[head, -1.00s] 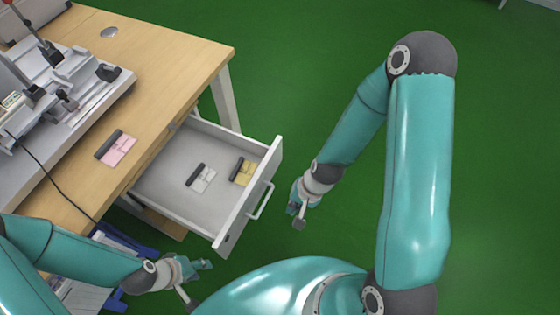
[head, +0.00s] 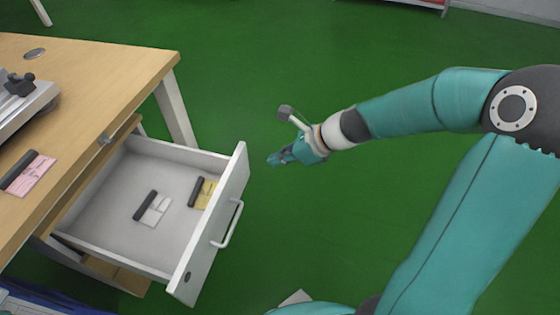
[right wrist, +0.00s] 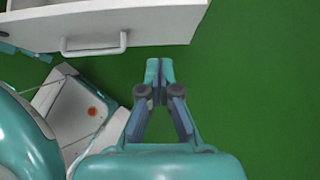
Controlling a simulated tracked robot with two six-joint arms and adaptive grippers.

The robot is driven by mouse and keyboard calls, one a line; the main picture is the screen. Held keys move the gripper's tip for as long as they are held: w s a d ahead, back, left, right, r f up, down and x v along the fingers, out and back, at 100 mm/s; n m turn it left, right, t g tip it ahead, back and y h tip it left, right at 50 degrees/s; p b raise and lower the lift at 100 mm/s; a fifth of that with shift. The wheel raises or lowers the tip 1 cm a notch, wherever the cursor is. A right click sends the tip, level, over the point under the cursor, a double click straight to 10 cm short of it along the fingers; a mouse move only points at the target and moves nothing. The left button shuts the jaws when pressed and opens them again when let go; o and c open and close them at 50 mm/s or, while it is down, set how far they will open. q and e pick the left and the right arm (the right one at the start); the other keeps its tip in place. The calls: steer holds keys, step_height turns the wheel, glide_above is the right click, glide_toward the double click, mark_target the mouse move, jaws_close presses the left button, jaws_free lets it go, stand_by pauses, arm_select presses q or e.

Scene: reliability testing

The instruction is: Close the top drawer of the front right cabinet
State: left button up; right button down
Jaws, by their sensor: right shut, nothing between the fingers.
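The white top drawer (head: 120,215) is pulled out from under the wooden table at the left of the head view. Its front panel (head: 208,230) carries a bar handle (head: 230,225), which also shows in the right wrist view (right wrist: 93,48). In the drawer lie a white card with a black clip (head: 152,207) and a yellow card with a black clip (head: 202,192). My right gripper (head: 272,160) is shut and empty. It is in front of the drawer's front panel, apart from it, near the panel's far end. My left gripper is out of view.
The wooden table (head: 110,75) bears a pink card with a black clip (head: 28,175) and a metal fixture (head: 20,105) at the left. A white table leg (head: 176,115) stands behind the drawer. The green floor right of the drawer is open.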

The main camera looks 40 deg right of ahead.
mark_target(238, 167)
steer(key=shift+w+a+f+b, duration=0.4)
steer(key=shift+w+a+f, duration=0.4)
steer(key=shift+w, duration=0.3)
steer(key=shift+w+a+f+b, duration=0.35)
steer(key=shift+w+a+f, duration=0.35)
steer(key=shift+w+a, duration=0.35)
steer(key=shift+w+a+f+b, duration=0.4)
steer(key=shift+w+a+f, duration=0.35)
steer(key=shift+w, duration=0.4)
